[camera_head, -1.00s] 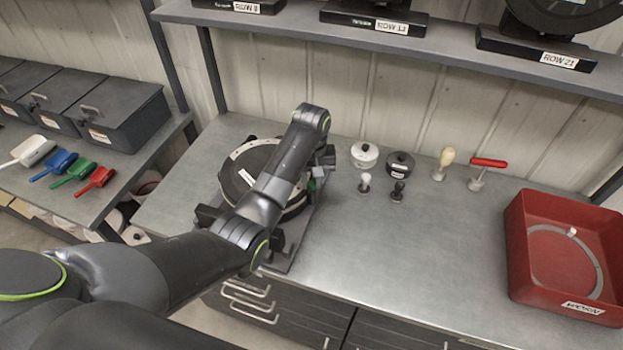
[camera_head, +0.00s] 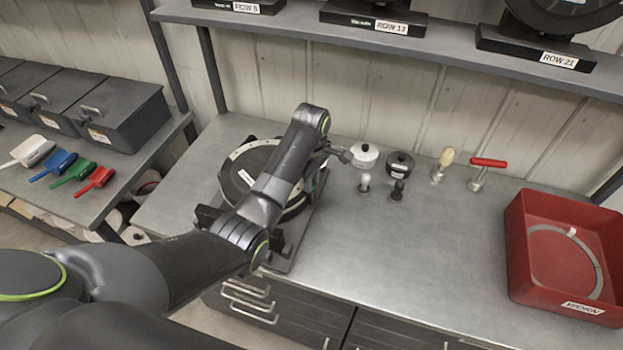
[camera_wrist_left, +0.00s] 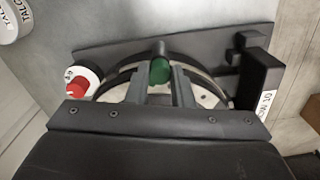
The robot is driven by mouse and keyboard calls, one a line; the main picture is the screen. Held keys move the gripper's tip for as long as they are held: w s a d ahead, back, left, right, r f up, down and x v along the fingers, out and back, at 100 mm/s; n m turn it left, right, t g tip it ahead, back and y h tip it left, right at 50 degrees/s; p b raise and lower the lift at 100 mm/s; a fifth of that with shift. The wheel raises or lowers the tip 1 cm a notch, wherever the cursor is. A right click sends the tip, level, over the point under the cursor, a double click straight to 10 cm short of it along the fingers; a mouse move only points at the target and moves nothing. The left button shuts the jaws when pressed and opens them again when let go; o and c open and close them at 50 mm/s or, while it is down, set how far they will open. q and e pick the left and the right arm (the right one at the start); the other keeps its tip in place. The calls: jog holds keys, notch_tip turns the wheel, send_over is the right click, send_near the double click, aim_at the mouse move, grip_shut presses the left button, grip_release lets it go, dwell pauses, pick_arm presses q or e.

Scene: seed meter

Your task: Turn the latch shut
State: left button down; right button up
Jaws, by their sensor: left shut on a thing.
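The seed meter (camera_head: 238,178) is a round dark housing with a pale rim, standing on a dark base (camera_head: 300,232) at the left of the workbench. In the left wrist view, a green-tipped handle (camera_wrist_left: 160,70), which looks like the latch, sits between the fingers of my left gripper (camera_wrist_left: 160,86). The gripper is shut on it at the meter's edge. In the head view my left arm covers part of the meter and hides the handle. A red knob on a white disc (camera_wrist_left: 82,82) shows left of the fingers in the wrist view. My right gripper is out of view.
Two lidded pots (camera_head: 400,163), small stampers (camera_head: 397,191) and a red-handled tool (camera_head: 487,172) stand right of the meter. A red tray (camera_head: 520,270) sits at the far right. The bench middle is clear. A shelf (camera_head: 440,48) crosses above.

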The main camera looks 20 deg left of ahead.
pick_arm(q)
jog(key=shift+n, duration=2.3)
jog(key=c, duration=1.3)
grip_release()
jog(key=shift+o, duration=0.2)
